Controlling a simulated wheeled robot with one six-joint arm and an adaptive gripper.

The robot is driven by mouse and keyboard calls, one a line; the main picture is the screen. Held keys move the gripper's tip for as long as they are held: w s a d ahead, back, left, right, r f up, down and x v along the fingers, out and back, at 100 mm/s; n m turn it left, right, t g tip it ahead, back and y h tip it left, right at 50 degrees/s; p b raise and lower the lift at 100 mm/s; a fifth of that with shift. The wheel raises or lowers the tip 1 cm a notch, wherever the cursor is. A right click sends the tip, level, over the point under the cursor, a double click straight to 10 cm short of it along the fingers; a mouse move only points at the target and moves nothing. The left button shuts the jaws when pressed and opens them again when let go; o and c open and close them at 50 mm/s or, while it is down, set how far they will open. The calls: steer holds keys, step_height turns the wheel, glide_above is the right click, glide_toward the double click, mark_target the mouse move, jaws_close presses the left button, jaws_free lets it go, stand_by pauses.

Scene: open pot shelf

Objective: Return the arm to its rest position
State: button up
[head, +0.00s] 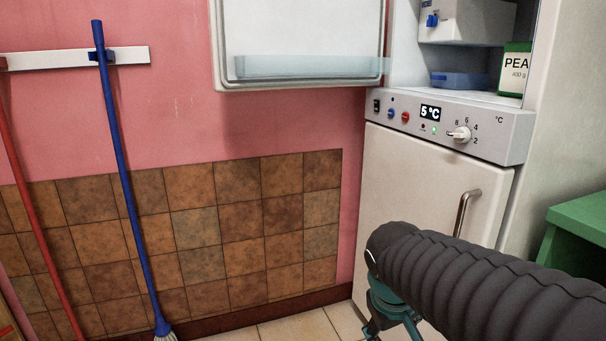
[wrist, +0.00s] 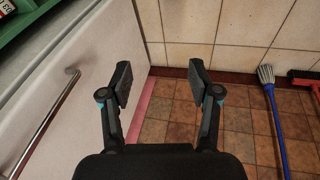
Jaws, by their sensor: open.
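My gripper (wrist: 161,82) is open, with its two dark fingers apart and nothing between them in the wrist view. In the head view my arm, a dark ribbed sleeve, reaches in from the lower right, and part of my gripper (head: 391,306) shows below its end. It is in front of the lower part of the white fridge (head: 415,165). The rest of the gripper is hidden by the sleeve or cut off by the frame.
The fridge's upper door (head: 300,40) hangs open to the left; its lower door is shut, with a metal handle (head: 468,212). A green cabinet (head: 578,228) stands at the right. The floor between mop and fridge looks clear.

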steer(key=s+m+t+y, duration=0.1)
steer(key=s+m+t, duration=0.1)
steer(key=s, duration=0.8)
steer(key=shift+s+d+r+m+y, duration=0.25)
steer(key=shift+r+m+y, duration=0.15)
steer(key=shift+m, duration=0.2)
